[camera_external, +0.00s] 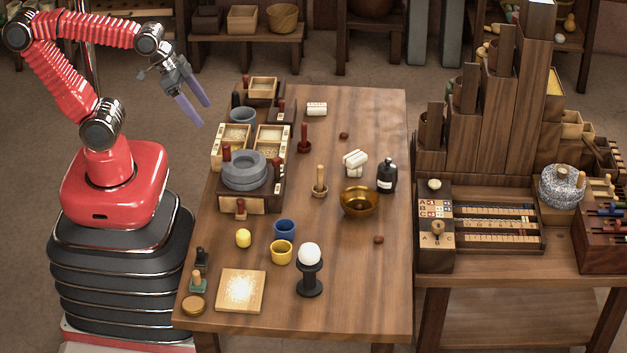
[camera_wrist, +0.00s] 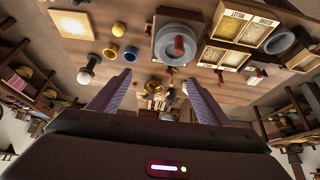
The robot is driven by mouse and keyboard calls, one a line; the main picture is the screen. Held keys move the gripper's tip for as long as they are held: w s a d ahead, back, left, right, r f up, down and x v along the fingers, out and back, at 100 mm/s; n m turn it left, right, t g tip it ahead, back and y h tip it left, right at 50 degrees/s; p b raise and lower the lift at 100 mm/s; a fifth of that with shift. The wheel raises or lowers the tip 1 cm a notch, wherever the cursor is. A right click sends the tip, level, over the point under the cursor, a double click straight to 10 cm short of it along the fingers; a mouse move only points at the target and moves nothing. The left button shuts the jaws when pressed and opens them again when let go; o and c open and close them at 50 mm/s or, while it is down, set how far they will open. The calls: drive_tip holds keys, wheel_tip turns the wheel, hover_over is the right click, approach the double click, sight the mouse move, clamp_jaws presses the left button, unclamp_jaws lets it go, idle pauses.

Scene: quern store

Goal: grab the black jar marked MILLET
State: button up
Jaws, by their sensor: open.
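The black jar (camera_external: 387,175) stands upright near the right edge of the wooden table, just right of a brass bowl. It has a pale label, too small to read here. In the wrist view a small dark shape between the fingers, beside the bowl, seems to be the jar (camera_wrist: 171,96). My gripper (camera_external: 204,115) is open and empty, raised at the far left side of the table, well away from the jar. Its two purple fingers spread wide in the wrist view (camera_wrist: 157,79).
The brass bowl (camera_external: 358,202) and a white bundle (camera_external: 355,162) stand close to the jar's left. The grey quern (camera_external: 245,170) and grain boxes crowd the table's left side. A white ball on a black stand (camera_external: 309,268) is nearer the front.

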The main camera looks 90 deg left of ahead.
drive_tip(key=w+f+n+t, duration=0.1)
drive_tip(key=w+f+t, duration=0.15)
drive_tip(key=w, duration=1.15)
drive_tip(key=w+f+t, duration=0.2)
drive_tip(key=w+f, duration=0.1)
drive_tip(key=w, duration=1.1)
drive_tip(key=n+t+y, duration=0.2)
drive_tip(key=t+y, duration=0.1)
drive_tip(key=y, duration=0.1)
approach(382, 167)
drive_tip(key=s+r, duration=0.1)
drive_tip(key=shift+d+g, duration=0.25)
drive_tip(key=shift+x, duration=4.2)
drive_tip(key=shift+a, duration=0.1)
